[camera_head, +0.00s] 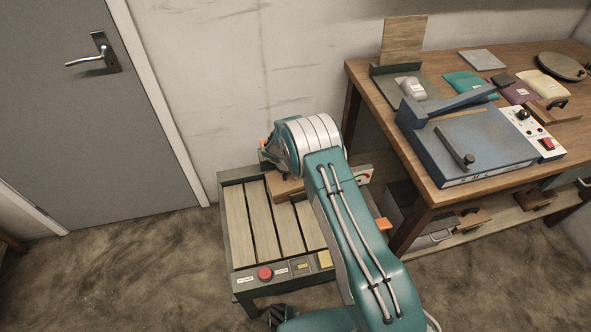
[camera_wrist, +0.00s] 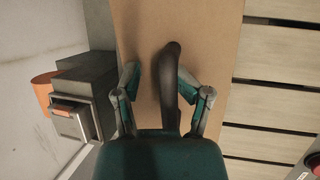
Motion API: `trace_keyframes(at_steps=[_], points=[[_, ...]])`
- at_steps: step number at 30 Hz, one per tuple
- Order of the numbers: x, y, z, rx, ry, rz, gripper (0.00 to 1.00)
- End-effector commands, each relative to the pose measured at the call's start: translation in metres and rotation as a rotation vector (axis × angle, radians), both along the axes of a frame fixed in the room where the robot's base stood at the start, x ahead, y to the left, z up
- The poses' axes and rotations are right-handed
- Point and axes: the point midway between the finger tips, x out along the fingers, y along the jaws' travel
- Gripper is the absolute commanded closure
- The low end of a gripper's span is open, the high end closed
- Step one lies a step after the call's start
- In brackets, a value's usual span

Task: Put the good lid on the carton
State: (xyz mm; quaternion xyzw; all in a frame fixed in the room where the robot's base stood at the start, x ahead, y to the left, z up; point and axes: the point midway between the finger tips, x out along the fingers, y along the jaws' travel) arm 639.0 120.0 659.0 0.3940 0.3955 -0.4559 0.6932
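In the wrist view, a flat brown board (camera_wrist: 222,60) with a dark upright handle (camera_wrist: 170,75) lies under my gripper (camera_wrist: 157,76). The two fingers stand apart on either side of the handle, the right one closer to it; a gap shows at the left one. In the head view, a brown carton-like piece (camera_head: 284,189) sits on the slatted stand, partly hidden by my arm. I cannot tell whether the board is a lid seated on a carton. Other brown lids with dark handles are on the bench (camera_head: 552,111) and lower shelf (camera_head: 472,219).
The slatted stand (camera_head: 238,228) has a red button (camera_head: 265,273) at its front. An orange-and-grey device (camera_wrist: 75,122) stands beside the board. The wooden bench (camera_head: 455,190) at right holds a blue sealing machine (camera_head: 480,140) and pouches. Slats left of the arm are clear.

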Motion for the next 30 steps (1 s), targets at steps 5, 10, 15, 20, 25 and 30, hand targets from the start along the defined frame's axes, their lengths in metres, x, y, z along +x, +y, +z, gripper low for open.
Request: trace_keyframes(at_steps=[5, 10, 15, 20, 25, 30], points=[[0.0, 0.0, 0.001, 0.0, -0.001, 0.0, 0.42], [0.0, 0.001, 0.005, 0.001, -0.004, 0.001, 0.42], [-0.005, 0.009, 0.026, 0.001, -0.005, 0.003, 0.42], [-0.015, 0.021, 0.058, 0.002, -0.007, 0.002, 0.42], [-0.024, 0.032, 0.087, 0.001, -0.005, 0.002, 0.42], [-0.03, 0.038, 0.105, -0.001, -0.003, 0.002, 0.42]])
